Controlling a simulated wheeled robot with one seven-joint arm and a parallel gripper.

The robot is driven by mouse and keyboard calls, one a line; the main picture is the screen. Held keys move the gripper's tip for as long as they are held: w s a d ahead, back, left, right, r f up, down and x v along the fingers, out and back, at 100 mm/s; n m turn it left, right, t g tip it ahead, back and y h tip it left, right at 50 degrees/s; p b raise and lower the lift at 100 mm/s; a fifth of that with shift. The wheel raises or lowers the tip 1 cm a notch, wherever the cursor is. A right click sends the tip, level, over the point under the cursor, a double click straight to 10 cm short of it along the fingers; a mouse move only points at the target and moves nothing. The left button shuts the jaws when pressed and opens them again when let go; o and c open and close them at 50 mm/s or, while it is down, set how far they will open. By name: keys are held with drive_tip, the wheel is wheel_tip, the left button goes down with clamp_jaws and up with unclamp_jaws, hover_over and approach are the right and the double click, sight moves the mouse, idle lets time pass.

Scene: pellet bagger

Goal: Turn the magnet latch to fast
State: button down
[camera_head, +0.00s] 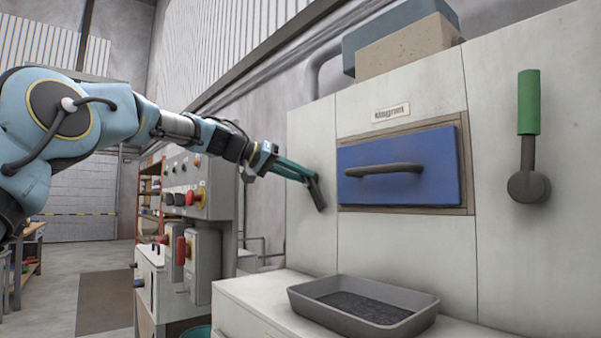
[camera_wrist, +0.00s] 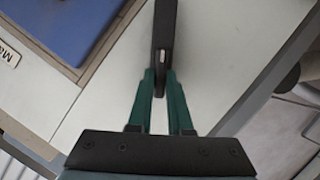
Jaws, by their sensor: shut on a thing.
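The magnet panel has a blue front (camera_head: 405,168) with a dark bar handle (camera_head: 384,169), under a small plate (camera_head: 391,112) that appears to read "Magnet". My gripper (camera_head: 309,178) is left of this front, at the pale cabinet face. Its green fingers are shut on a dark lever (camera_head: 318,194), which I take for the latch. In the wrist view the lever (camera_wrist: 165,25) runs up from between the fingertips (camera_wrist: 161,80). In the head view it slants down to the right. Its pivot and any fast marking are not clear.
A dark grey tray (camera_head: 362,305) stands on the ledge below the front. A green-handled lever (camera_head: 528,105) is on the cabinet at the right. A control box (camera_head: 188,190) with knobs and a red button stands left, behind my arm. The floor at far left looks open.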

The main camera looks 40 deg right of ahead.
drive_tip(key=n+g+h, duration=0.1)
drive_tip(key=n, duration=0.2)
drive_tip(key=n+g+b, duration=0.1)
drive_tip(key=n, duration=0.2)
drive_tip(key=f+n+g+h, duration=0.1)
drive_tip(key=n, duration=0.1)
drive_tip(key=shift+w+n+g+h+b, duration=0.3)
drive_tip(key=shift+w+n+g+b, duration=0.05)
drive_tip(key=shift+n+g, duration=0.05)
idle(0.4)
drive_tip(key=c, duration=0.8)
unclamp_jaws()
drive_tip(key=shift+c, duration=0.2)
drive_tip(key=b+v, duration=0.1)
drive_tip(key=v, duration=0.9)
drive_tip(key=shift+a+b, duration=0.3)
drive_tip(key=shift+a, duration=0.05)
